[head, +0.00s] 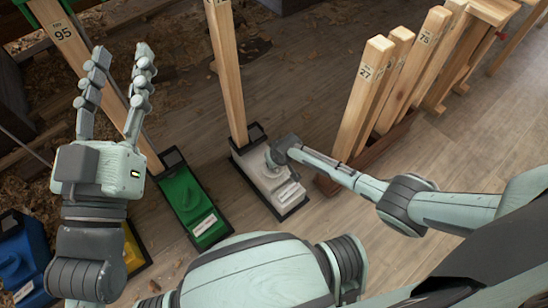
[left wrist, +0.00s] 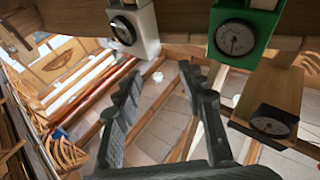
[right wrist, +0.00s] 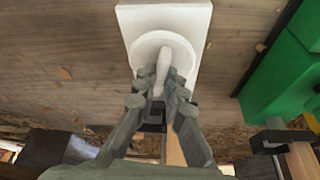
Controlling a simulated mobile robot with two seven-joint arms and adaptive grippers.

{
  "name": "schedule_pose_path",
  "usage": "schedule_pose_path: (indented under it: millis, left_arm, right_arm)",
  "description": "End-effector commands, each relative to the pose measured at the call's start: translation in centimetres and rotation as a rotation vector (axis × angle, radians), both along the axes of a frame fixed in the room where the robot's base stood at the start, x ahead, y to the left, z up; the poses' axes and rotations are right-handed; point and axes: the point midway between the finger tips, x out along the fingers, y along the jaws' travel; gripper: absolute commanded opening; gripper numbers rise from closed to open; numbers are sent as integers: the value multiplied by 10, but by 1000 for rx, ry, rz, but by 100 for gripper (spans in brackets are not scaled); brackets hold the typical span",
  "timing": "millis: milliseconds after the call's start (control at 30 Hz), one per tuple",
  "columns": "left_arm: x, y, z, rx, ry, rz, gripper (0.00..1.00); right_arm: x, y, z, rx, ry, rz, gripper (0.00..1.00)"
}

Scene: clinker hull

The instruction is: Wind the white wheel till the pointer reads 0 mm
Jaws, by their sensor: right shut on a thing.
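The white jack (head: 256,168) stands on the floor in the middle of the head view, under an upright wooden post. In the right wrist view its round white wheel (right wrist: 147,45) has a crank handle (right wrist: 163,62). My right gripper (right wrist: 160,92) is shut around that handle; it also shows in the head view (head: 279,153), covering much of the wheel. In the left wrist view a white box (left wrist: 143,42) carries a round dial (left wrist: 123,31), too small to read. My left gripper (head: 117,92) is open and empty, raised at the left; its fingers show in the left wrist view (left wrist: 160,85).
A green jack (head: 193,205) stands left of the white one, with yellow and blue ones (head: 20,258) further left. Several wooden posts (head: 362,98) stand close on the right, near my right arm. Green (left wrist: 236,38) and dark-framed (left wrist: 269,122) dials show in the left wrist view.

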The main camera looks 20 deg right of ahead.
Motion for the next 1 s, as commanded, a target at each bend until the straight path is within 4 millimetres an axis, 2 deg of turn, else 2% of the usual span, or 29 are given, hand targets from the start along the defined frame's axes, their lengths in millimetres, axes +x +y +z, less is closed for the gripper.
schedule_pose_path:
  millis: [100, 300, 500, 900, 933, 1000]
  left_arm:
    - [10, 7, -23, 62, 109, 21, 40]
    - [16, 15, -49, 117, 216, 39, 40]
    - [18, 18, -59, 138, 258, 47, 40]
    - [18, 19, -61, 142, 265, 48, 40]
    - [18, 19, -61, 141, 266, 48, 40]
    - [18, 19, -61, 141, 266, 48, 40]
  right_arm:
    - [-2, 2, 1, 3, 5, -69, 0]
    - [-2, 2, 0, 2, 5, -144, 0]
    - [-2, 2, -1, 1, 4, -176, 0]
    - [-1, 1, -1, 1, 3, -181, 0]
    - [-1, 1, -1, 1, 3, -181, 12]
    - [-1, 1, -1, 1, 3, -180, 21]
